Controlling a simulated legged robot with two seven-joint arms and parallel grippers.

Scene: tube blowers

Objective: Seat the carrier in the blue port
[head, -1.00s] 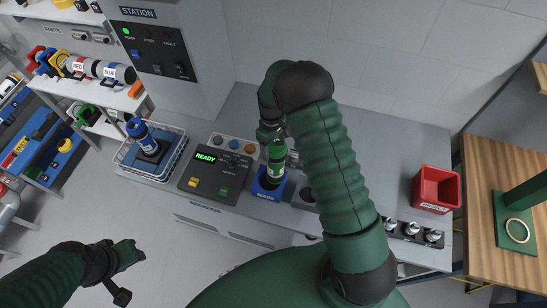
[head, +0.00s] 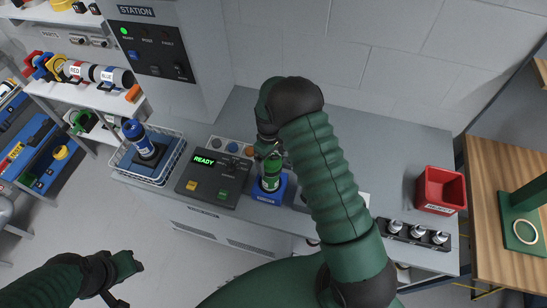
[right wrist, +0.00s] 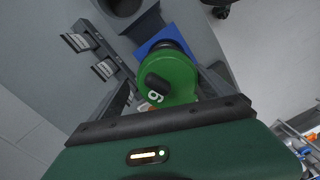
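The green carrier (head: 271,176) stands upright at the blue port (head: 268,197) on the bench, its lower end at the port's opening. How deep it sits is hard to tell. My right gripper (head: 266,152) is around the carrier's upper part from above. In the right wrist view the carrier's green top (right wrist: 175,82), with a dark knob and a white digit, fills the space between the fingers, and part of the blue port (right wrist: 165,40) shows beyond it. My left gripper (head: 128,266) hangs over the floor at lower left, with nothing visible in it.
A control box (head: 210,182) reading READY is left of the port. A wire basket (head: 172,170) holding a blue-topped carrier (head: 134,130) stands farther left. A red bin (head: 434,190) and a row of silver-topped items (head: 418,232) lie to the right. My right arm hides part of the bench.

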